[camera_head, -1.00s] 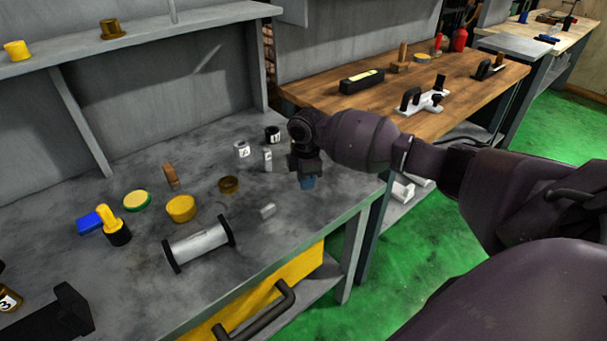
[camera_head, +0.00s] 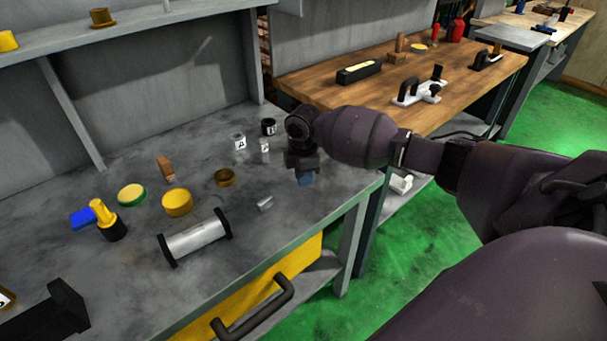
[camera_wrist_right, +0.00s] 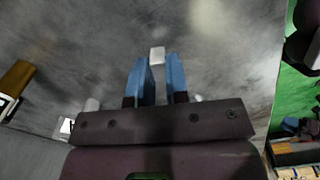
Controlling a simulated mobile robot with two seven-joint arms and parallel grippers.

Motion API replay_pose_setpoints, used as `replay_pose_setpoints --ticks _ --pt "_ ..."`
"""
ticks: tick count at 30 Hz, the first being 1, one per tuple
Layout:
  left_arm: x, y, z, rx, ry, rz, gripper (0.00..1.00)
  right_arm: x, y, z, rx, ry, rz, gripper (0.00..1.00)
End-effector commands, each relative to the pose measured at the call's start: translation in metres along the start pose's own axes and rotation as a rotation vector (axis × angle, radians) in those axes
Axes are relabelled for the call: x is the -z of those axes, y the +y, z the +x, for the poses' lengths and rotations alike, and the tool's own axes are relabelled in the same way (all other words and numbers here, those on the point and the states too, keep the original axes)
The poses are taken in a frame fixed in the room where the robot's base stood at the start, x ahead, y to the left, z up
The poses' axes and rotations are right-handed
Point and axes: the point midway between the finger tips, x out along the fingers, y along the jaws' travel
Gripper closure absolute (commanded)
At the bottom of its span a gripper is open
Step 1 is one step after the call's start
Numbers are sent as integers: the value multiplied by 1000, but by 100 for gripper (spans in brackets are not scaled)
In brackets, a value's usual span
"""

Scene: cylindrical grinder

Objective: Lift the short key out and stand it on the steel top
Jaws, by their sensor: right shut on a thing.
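My right gripper (camera_head: 306,179) is low over the right part of the grey steel top (camera_head: 310,222), with its blue fingers pointing down. In the right wrist view my right gripper (camera_wrist_right: 159,70) is shut on a small pale block, the short key (camera_wrist_right: 157,55), whose end shows between the fingertips. The fingers and wrist hide the key in the head view. Whether its lower end touches the top cannot be told. My left gripper is not in view.
A small grey block (camera_head: 265,203) lies left of the gripper. The bare top in front is free.

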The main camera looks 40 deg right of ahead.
Motion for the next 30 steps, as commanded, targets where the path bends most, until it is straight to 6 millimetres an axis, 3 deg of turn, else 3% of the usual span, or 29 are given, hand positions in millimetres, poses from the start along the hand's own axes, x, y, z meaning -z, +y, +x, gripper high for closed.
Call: replay_pose_setpoints --ticks 12,13,18,30 --pt "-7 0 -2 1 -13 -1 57 0 0 7 1 0 0 100" --pt "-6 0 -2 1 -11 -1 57 0 0 7 1 0 0 82" --pt "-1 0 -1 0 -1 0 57 0 0 7 0 0 0 56" --pt "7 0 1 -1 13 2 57 0 0 1 -2 0 0 55"
